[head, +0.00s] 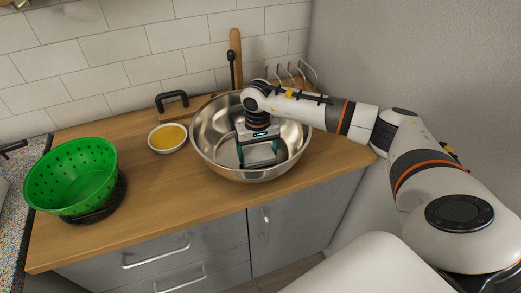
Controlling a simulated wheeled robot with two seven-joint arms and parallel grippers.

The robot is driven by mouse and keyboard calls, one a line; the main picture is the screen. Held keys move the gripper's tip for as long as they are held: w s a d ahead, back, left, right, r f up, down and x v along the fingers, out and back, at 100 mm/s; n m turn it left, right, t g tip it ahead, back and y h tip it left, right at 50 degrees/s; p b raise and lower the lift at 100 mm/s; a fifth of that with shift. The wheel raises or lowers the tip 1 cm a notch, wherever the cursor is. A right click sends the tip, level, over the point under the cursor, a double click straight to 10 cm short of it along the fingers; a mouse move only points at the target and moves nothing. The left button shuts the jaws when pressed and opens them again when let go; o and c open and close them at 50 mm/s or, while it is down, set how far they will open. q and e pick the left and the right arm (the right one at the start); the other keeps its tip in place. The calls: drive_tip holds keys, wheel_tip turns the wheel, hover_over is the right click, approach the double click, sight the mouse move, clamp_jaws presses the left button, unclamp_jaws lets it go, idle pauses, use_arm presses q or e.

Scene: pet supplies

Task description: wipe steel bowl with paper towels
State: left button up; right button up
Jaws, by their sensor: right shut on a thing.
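The steel bowl (205,144) stands upright on the wooden counter, right of the middle. It is wide, shiny and partly covered by my right arm. My right gripper (260,162) points down inside the bowl, low and close to its bottom. Its fingers are set wide and are shut on a pale thing between them, which looks like paper towels; its shape is hard to make out. Whether it touches the bowl's bottom is not clear. My left gripper is not in view.
A small bowl of yellow food (168,138) stands left of the steel bowl. A green colander (72,178) sits on a dark round stand at the left. A black handle (172,97) and a wire rack (296,74) are behind. The wooden counter's front left (150,205) is clear.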

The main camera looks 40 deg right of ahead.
drive_tip(key=shift+f, duration=0.1)
drive_tip(key=shift+r+p, duration=0.4)
drive_tip(key=shift+r, duration=0.15)
drive_tip(key=shift+r+p, duration=1.2)
drive_tip(key=shift+r, duration=1.25)
drive_tip(key=shift+r+p, duration=0.75)
drive_tip(key=shift+r, duration=0.75)
